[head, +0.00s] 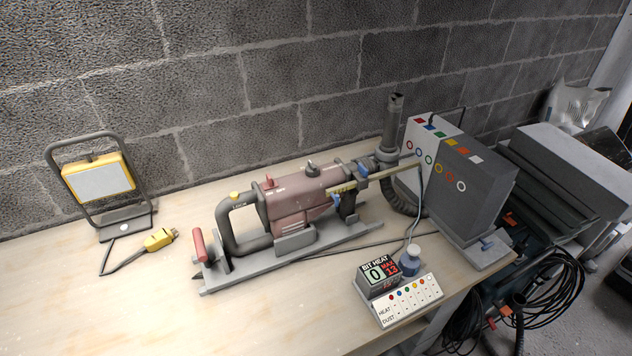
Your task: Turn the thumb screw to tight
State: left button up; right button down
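I cannot tell for certain which part is the thumb screw. A small blue wing-shaped part (487,243) sits on the grey base plate (470,255) of the grey box at the right. Other small blue parts are on the dull red drill-like machine (295,195): one at its front end (363,171) and one below the yellowish rod (337,199). Whether any of them is loose or tight cannot be seen. Neither of my grippers is in view.
A grey box (465,180) with coloured marks stands at the table's right end. A work lamp (98,180) and yellow plug (159,239) are left. The front-left wooden tabletop (120,310) is clear.

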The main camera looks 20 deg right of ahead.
aim_at(363, 171)
jog(key=u, duration=1.65)
jog(key=k, duration=1)
jog(key=z, duration=1.55)
jog(key=i, duration=0.15)
